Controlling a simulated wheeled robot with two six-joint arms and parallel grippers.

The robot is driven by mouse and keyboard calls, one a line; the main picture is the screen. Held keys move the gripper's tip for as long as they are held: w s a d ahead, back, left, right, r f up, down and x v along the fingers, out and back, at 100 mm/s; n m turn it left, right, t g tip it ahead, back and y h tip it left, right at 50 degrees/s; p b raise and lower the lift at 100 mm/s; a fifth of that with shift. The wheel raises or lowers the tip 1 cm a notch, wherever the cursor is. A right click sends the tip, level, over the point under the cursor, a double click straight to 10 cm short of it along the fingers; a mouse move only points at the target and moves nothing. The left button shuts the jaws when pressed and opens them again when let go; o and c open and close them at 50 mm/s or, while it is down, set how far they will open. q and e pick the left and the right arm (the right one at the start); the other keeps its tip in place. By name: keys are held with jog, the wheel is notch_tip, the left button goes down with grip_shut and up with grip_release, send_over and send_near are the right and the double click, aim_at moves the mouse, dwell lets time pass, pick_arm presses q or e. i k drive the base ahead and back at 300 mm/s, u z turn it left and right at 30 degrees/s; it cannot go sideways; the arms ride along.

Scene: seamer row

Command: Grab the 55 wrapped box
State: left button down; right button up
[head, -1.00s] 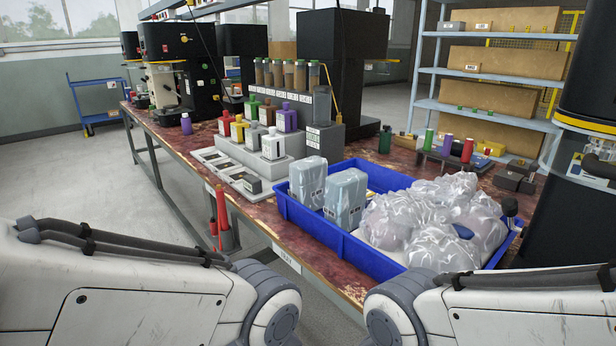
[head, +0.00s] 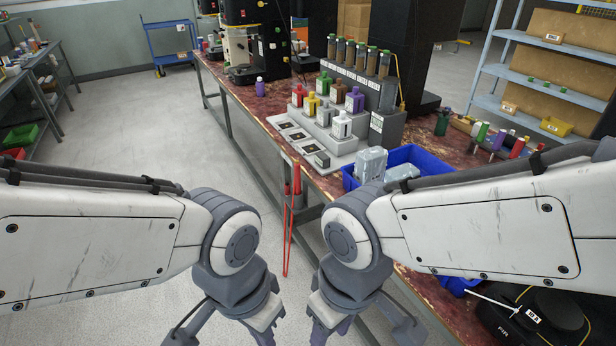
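Two wrapped boxes in clear film stand in the blue tray on the bench: one upright at the left (head: 370,164), the other (head: 402,172) partly hidden by my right arm. Their numbers are too small to read. My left gripper (head: 228,334) hangs at the bottom edge, over the floor left of the bench. My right gripper (head: 358,332) hangs just right of it, near the bench's front edge. Neither touches a box. Their fingertips are cut off by the frame, so their opening is unclear.
Beyond the tray stand a rack with colored bottles (head: 340,125) and capped tubes (head: 365,58). A red upright tool (head: 291,215) stands at the bench front. Blue shelving (head: 540,85) is at right. The floor (head: 130,130) at left is clear.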

aim_at(371, 164)
jog(key=u, duration=1.2)
jog(key=i, duration=1.7)
jog(key=z, duration=0.6)
jog(key=i, duration=0.85)
jog(key=z, duration=1.25)
jog(key=i, duration=0.55)
jog(key=z, duration=0.45)
